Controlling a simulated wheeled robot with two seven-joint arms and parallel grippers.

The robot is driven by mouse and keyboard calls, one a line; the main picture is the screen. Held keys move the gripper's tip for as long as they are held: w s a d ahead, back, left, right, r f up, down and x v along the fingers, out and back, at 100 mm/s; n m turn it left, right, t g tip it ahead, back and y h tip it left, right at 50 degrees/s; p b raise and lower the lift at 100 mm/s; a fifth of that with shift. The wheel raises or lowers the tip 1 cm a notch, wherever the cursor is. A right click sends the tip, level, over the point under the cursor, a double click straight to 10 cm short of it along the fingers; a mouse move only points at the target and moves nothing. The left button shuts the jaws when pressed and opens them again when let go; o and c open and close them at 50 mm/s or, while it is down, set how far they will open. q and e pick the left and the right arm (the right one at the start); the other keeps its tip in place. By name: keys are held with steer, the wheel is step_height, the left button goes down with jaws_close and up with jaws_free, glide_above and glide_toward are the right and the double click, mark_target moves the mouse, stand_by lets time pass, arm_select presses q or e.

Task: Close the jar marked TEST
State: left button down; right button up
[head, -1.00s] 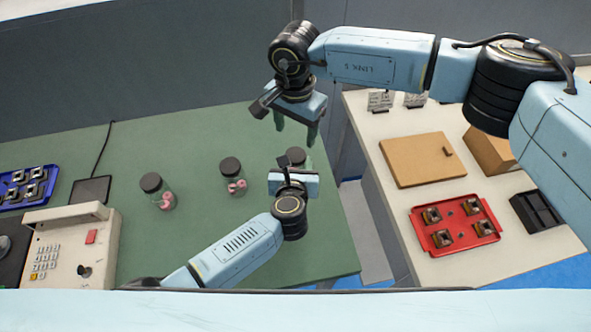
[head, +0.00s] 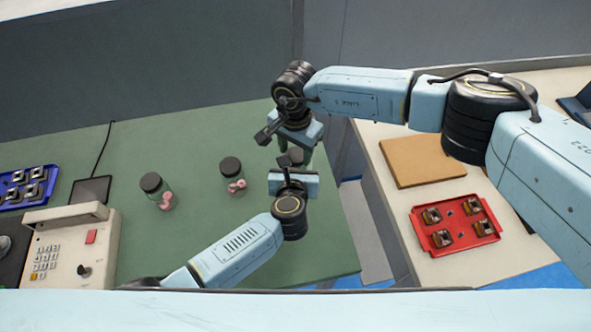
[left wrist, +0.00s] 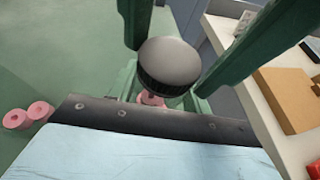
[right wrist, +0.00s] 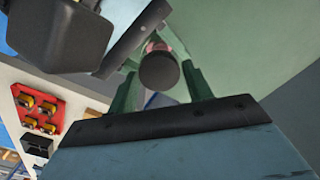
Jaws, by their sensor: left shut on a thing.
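A clear jar with a black lid and pink pieces stands at the green table's right end. In the left wrist view its lid (left wrist: 168,62) lies between green fingers; it also shows in the right wrist view (right wrist: 159,70). My left gripper (head: 293,172) is shut on this jar, low on its body. My right gripper (head: 302,148) is open above, its fingers on either side of the lid. The grippers hide most of this jar in the head view. Two similar lidded jars stand left of it, one nearer (head: 233,177) and one farther (head: 156,190). No TEST mark is readable.
A cream keypad machine (head: 70,245) and a blue tray (head: 28,187) of parts are at the left. On the pale right-hand table lie a brown board (head: 420,160) and a red tray (head: 440,246) with several parts. The green table is clear between the jars and machine.

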steer(key=c, duration=0.7)
steer(key=m, duration=0.5)
steer(key=o, duration=1.2)
steer(key=shift+c, duration=0.2)
steer(key=shift+r, duration=0.1)
step_height(320, 180, up, 12)
arm_select(q)
steer(key=c, duration=0.6)
jaws_free()
arm_select(e)
steer(key=shift+w, duration=0.1)
arm_select(q)
steer(key=p+v, duration=0.1)
steer(key=v, duration=1.2)
steer(key=shift+s, duration=0.2)
arm_select(e)
steer(key=shift+r, duration=0.65)
